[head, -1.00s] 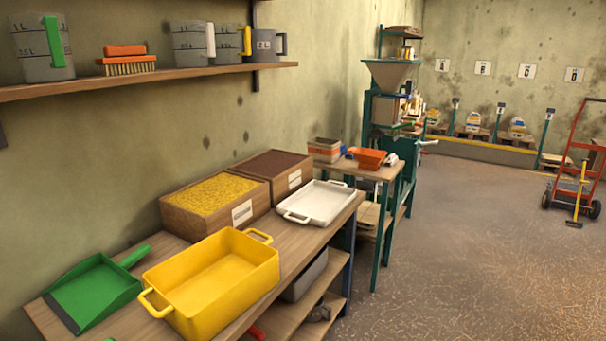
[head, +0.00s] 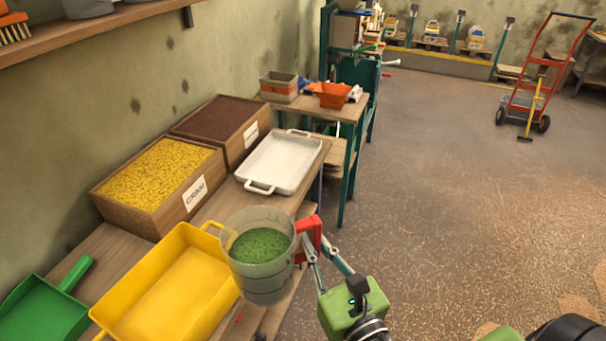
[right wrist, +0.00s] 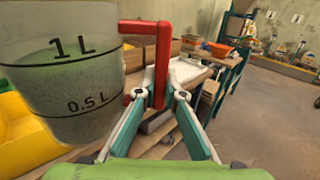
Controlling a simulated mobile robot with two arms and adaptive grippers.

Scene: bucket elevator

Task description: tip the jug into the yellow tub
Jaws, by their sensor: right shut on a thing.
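A clear grey jug (head: 262,272) with a red handle holds green grains. My right gripper (head: 312,240) is shut on the red handle. The jug is upright or nearly so, beside and above the right rim of the yellow tub (head: 165,300). In the right wrist view the jug (right wrist: 75,100) shows 1 L and 0.5 L marks, and my fingers (right wrist: 160,95) close around the handle (right wrist: 162,60). The visible part of the tub's floor is bare; the jug hides its right corner. My left gripper is not in view.
A green dustpan (head: 40,310) lies left of the tub. Behind stand a box of yellow grain (head: 150,218), a box of brown grain (head: 235,140) and a white tray (head: 258,186). A shelf (head: 90,32) runs along the wall. The floor at right is open.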

